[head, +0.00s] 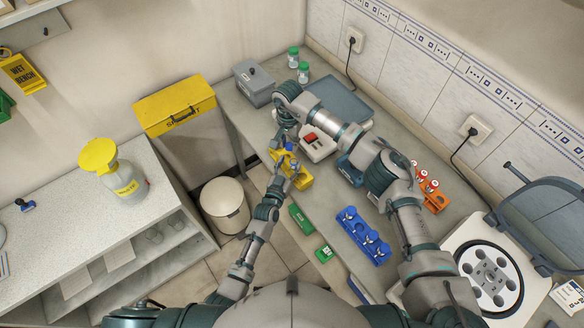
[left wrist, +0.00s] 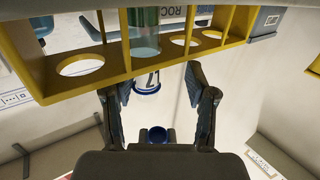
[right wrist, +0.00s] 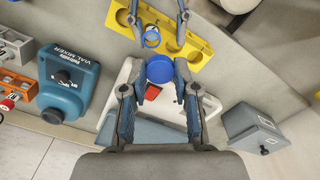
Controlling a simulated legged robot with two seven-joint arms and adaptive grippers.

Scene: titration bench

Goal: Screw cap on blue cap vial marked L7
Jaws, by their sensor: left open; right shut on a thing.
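The vial marked L7 (left wrist: 147,80) stands in a hole of the yellow rack (left wrist: 115,62). In the right wrist view its open mouth shows as a blue ring (right wrist: 151,37). My left gripper (left wrist: 157,92) is open, its fingers on either side of the vial, apart from it as far as I can see. My right gripper (right wrist: 160,92) is shut on the blue cap (right wrist: 160,69). The cap is apart from the vial in the left wrist view (left wrist: 157,135). In the head view the arms partly hide the rack (head: 303,180) and vial.
A grey-and-white device with a red patch (right wrist: 152,92) lies below the cap in the right wrist view. The teal vial mixer (right wrist: 68,80) and a grey box (right wrist: 252,132) flank it. A blue rack (head: 362,238) and orange rack (head: 436,200) stand nearer on the bench.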

